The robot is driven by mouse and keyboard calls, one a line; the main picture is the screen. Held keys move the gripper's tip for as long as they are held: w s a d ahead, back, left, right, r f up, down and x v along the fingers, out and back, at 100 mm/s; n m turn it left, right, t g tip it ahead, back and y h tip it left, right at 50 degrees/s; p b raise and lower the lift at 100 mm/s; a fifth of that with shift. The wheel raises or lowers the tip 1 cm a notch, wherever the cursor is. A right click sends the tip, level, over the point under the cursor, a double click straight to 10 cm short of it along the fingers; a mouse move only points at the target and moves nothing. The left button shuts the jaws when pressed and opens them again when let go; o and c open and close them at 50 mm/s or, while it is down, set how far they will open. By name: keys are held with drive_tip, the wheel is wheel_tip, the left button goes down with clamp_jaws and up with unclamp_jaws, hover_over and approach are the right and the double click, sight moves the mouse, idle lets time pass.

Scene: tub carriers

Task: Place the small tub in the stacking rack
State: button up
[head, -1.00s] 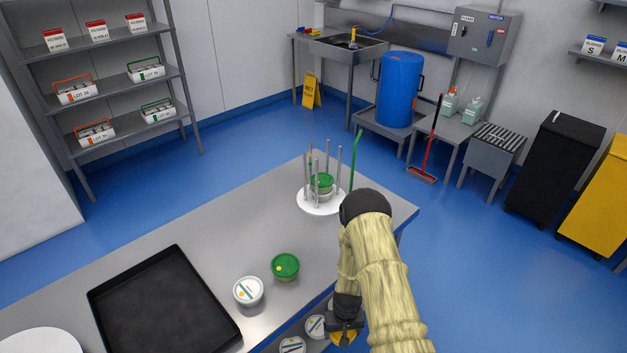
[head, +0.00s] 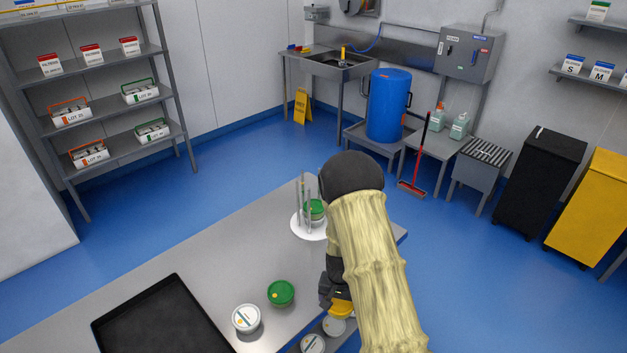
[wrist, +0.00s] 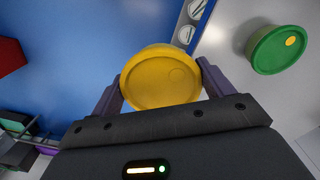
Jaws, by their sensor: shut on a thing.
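A tub with a yellow lid (wrist: 160,77) is held between the two fingers of my gripper (wrist: 163,84), which is shut on it. In the head view the held tub (head: 341,308) hangs beside the table's right edge, partly hidden by my arm. The stacking rack (head: 305,230) has a round white base and upright grey posts and stands near the table's far right corner. A green-lidded tub (head: 314,209) sits between its posts. My arm hides the rack's right side. My gripper is nearer the camera than the rack and apart from it.
On the table (head: 235,250) stand a green-lidded tub (head: 281,293), a white-lidded tub (head: 246,319) and a black tray (head: 160,320). Another white-lidded tub (head: 313,344) sits lower, beside the table edge. The tabletop left of the rack is clear.

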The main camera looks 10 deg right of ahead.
sight(337, 303)
wheel_tip(337, 303, up, 16)
drive_tip(key=m+p, duration=0.3)
drive_tip(key=p, duration=0.1)
drive_tip(key=shift+s+a+r+m+p, duration=0.15)
drive_tip(key=shift+a+r+m+p, duration=0.15)
drive_tip(key=shift+a+p, duration=0.1)
